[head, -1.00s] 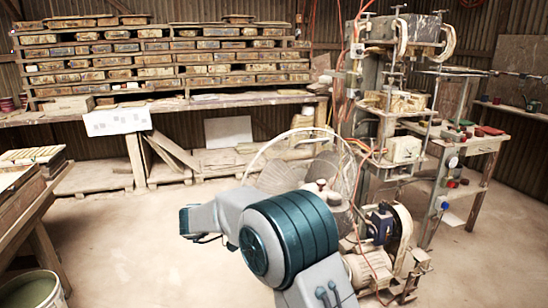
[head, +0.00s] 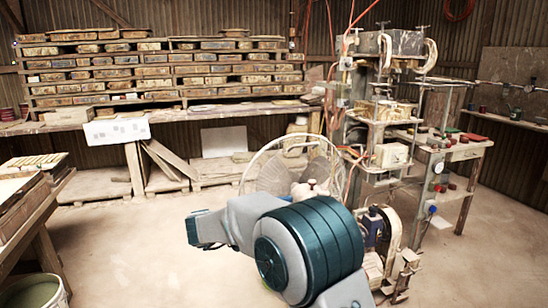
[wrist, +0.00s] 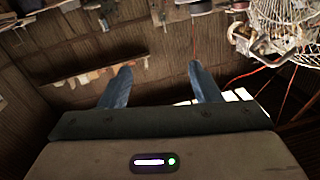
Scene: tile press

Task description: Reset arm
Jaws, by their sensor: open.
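My gripper shows in the wrist view (wrist: 160,88), with its two blue fingers spread apart and nothing between them. Its dark body with a small lit strip and a green light fills the lower part of that view. In the head view my grey and teal arm is folded at the lower middle, in front of the press machine (head: 385,150). The fingers cannot be made out in the head view.
A long bench (head: 180,112) with racks of tile moulds (head: 160,65) runs along the back wall. A small table (head: 35,210) with boards stands at the left, above a bucket (head: 35,290). A round wire fan guard (head: 290,165) stands behind my arm. The floor at the left middle is clear.

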